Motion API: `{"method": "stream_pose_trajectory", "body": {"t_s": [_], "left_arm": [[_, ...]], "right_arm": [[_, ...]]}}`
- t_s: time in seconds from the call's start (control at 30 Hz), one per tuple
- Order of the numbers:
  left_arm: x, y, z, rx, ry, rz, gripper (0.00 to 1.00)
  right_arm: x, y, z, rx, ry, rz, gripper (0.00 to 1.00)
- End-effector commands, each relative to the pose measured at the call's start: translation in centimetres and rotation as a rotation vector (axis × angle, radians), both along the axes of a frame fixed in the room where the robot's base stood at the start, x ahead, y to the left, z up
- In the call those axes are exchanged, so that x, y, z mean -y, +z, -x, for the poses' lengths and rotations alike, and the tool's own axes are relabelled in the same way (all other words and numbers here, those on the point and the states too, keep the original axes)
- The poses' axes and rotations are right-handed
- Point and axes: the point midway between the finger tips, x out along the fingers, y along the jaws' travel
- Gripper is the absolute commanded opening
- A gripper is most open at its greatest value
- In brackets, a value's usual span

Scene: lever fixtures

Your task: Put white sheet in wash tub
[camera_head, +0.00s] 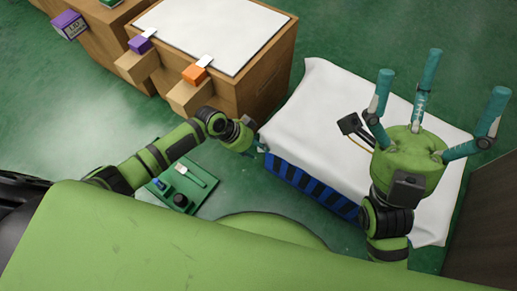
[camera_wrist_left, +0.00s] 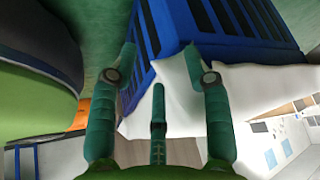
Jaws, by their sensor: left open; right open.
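My left gripper (camera_head: 258,146) is at the sheet's left corner, beside the crate. In the left wrist view its fingers (camera_wrist_left: 160,72) are spread, with part of the white sheet (camera_wrist_left: 178,95) and the blue crate (camera_wrist_left: 222,28) beyond and between them. Whether they touch the cloth is unclear. My right gripper (camera_head: 432,90) is open and empty, fingers pointing up, in front of the sheet's right part. I cannot tell whether the blue crate is the wash tub.
A wooden cabinet (camera_head: 255,88) with a white top panel (camera_head: 210,30) stands at the back, with orange (camera_head: 194,74) and purple (camera_head: 139,45) blocks on its ledges. A green board (camera_head: 200,172) with small items lies on the floor. A dark brown panel (camera_head: 487,225) stands at right.

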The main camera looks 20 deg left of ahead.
Motion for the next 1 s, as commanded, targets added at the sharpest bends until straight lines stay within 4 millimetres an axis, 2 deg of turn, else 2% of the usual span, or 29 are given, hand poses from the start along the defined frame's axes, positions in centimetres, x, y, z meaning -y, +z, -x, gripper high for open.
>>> {"method": "stream_pose_trajectory", "body": {"t_s": [0.27, 0.5, 0.83, 0.93, 1.0], "left_arm": [[0.0, 0.0, 0.0, 0.000, 0.000, 0.000, 0.49], [0.0, 0.0, 0.0, 0.000, 0.000, 0.000, 0.01], [0.0, 0.1, 0.0, 0.001, 0.001, 0.000, 0.00], [0.0, 1.4, -0.1, 0.001, 0.001, 0.000, 0.00], [0.0, 3.1, -0.1, 0.001, 0.000, -0.001, 0.00]], "right_arm": [[0.1, 0.0, 0.0, 0.005, 0.000, -0.003, 0.94], [0.1, 0.0, 0.0, 0.004, 0.000, -0.003, 0.94], [0.0, 0.1, 0.0, 0.002, -0.001, -0.001, 0.94], [-0.6, 0.9, -0.4, -0.050, 0.002, 0.027, 0.94], [-1.5, 1.7, -1.1, -0.125, 0.005, 0.072, 0.94]]}}
